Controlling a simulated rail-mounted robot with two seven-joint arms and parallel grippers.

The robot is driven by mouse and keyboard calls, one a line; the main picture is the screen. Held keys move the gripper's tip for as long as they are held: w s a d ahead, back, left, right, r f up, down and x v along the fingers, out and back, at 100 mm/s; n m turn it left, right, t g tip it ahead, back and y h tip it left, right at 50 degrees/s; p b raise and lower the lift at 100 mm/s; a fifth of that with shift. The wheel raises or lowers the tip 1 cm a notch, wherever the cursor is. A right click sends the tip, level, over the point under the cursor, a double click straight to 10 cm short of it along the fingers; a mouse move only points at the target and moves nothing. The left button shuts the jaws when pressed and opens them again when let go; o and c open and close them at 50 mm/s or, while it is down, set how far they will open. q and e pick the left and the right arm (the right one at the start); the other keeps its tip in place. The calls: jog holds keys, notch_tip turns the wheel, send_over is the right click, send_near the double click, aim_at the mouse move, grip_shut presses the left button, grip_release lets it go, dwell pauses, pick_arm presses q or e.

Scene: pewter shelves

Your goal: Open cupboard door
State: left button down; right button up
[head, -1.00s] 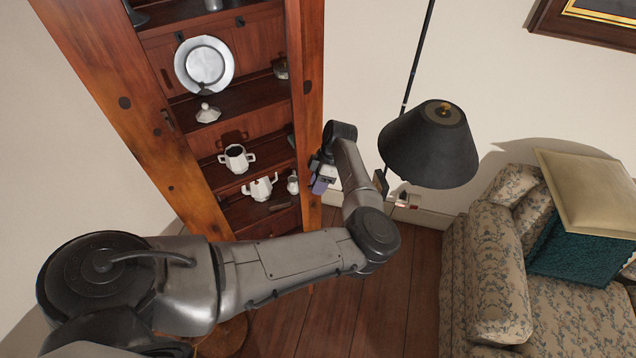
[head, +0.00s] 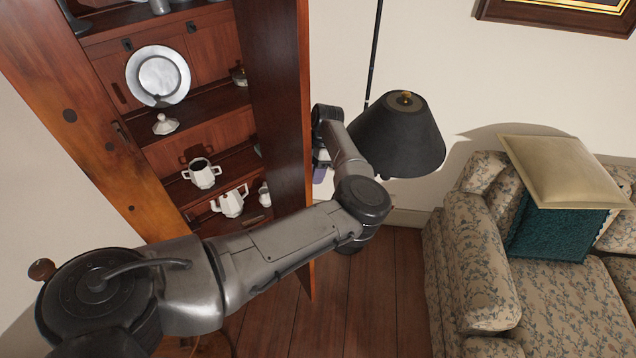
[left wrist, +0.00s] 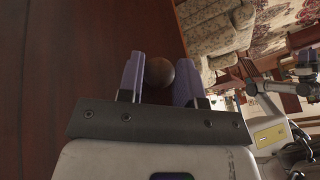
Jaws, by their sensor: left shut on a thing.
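The tall wooden cupboard (head: 95,120) stands open at the front in the head view, showing its shelves. Its right-hand door (head: 280,110) stands swung outward, with its dark face turned towards the shelves. My left gripper (head: 320,168) is on the far side of this door, partly hidden behind its edge. In the left wrist view, my left gripper (left wrist: 158,82) has its purple fingers on either side of a round brown knob (left wrist: 160,72). It is shut on the knob, beside the dark door surface (left wrist: 80,60).
White pots (head: 202,173) and a pewter plate (head: 158,75) stand on the shelves. A black-shaded lamp (head: 398,135) is close to the right of my left forearm. A floral sofa (head: 475,250) stands further right. Some wooden floor (head: 375,300) is bare.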

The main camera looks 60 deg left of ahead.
pick_arm(q)
jog(key=c, duration=0.8)
grip_release()
jog(key=b+v, duration=0.1)
jog(key=v, duration=1.2)
jog(key=shift+w+a+r+b, duration=0.1)
jog(key=shift+a+r+b, duration=0.05)
jog(key=shift+r+b, duration=0.2)
